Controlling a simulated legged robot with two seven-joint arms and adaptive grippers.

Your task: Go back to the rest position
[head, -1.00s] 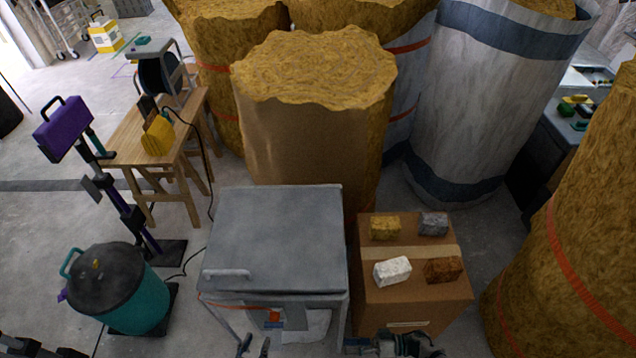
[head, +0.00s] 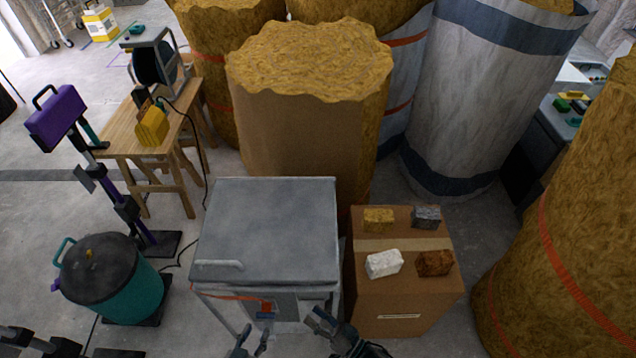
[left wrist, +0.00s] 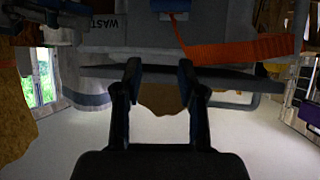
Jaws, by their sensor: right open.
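My left gripper (head: 252,342) is at the bottom edge of the head view, in front of the grey box-like stand (head: 268,235). In the left wrist view its two dark fingers (left wrist: 160,85) are apart, with nothing seen between them. My right gripper (head: 322,322) is to the right of it, near the stand's front right corner. It is open, with no object seen in it, and its arm comes from the lower right. The stand has a flat grey top with a pale handle and an orange strap (head: 243,297) on its front. The strap also shows in the left wrist view (left wrist: 235,50).
A cardboard box (head: 400,310) with several small blocks stands right of the stand. A large insulation roll (head: 300,130) is behind it, another (head: 575,240) at the right. A teal drum (head: 125,290) and a purple-headed pole (head: 58,118) stand left. Some floor is clear between drum and stand.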

